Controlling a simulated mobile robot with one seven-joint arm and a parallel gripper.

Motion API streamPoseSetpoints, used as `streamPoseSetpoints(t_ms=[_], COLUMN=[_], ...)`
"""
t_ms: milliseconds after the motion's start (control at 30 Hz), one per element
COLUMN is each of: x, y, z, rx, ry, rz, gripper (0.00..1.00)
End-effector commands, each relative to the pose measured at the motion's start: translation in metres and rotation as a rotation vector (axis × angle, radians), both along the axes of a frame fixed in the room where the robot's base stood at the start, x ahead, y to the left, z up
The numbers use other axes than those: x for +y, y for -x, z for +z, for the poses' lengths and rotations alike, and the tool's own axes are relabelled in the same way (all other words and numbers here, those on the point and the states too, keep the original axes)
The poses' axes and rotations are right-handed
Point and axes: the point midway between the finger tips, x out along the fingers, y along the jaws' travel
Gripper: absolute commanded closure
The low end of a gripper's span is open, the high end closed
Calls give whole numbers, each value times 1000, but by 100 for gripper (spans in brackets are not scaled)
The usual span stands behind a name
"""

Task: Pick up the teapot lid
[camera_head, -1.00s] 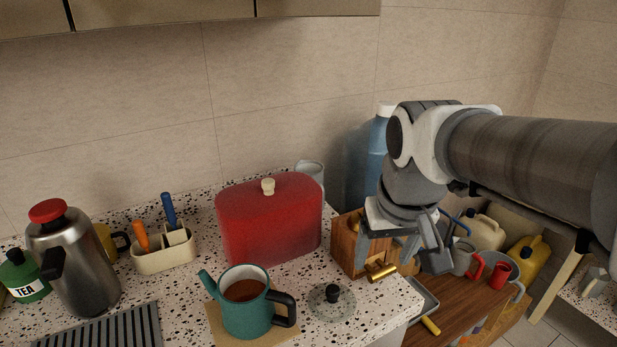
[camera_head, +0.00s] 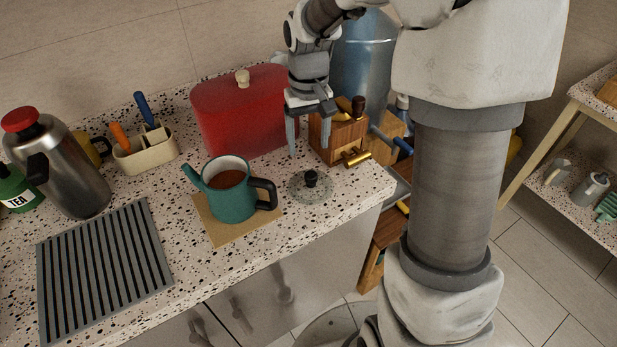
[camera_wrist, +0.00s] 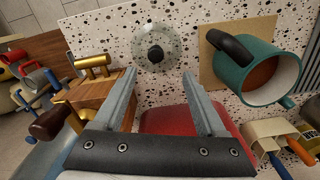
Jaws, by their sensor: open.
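The teapot lid (camera_head: 299,188) is a clear glass disc with a black knob, lying flat on the speckled counter. It also shows in the wrist view (camera_wrist: 168,56), beyond my fingertips. The teal teapot (camera_head: 233,199) with a black handle stands open on a tan board just left of the lid, with brown liquid inside; it shows in the wrist view (camera_wrist: 258,75) too. My gripper (camera_head: 308,142) is open and empty, pointing down above the counter behind the lid, apart from it. In the wrist view its two fingers (camera_wrist: 160,78) are spread, with nothing between them.
A red bread bin (camera_head: 240,115) stands close behind and left of my gripper. A wooden box with brass handles (camera_head: 339,137) stands close on the right. A grey drain rack (camera_head: 104,262) lies at left. The counter's front edge is just before the lid.

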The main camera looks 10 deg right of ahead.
Motion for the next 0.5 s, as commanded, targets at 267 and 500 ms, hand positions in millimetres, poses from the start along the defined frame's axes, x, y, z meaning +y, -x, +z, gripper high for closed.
streamPoseSetpoints(t_ms=[267,500], x=[0,-1], y=[0,0], z=[-55,-72], rx=[2,1], ry=[0,0], rz=[2,0], gripper=[26,26])
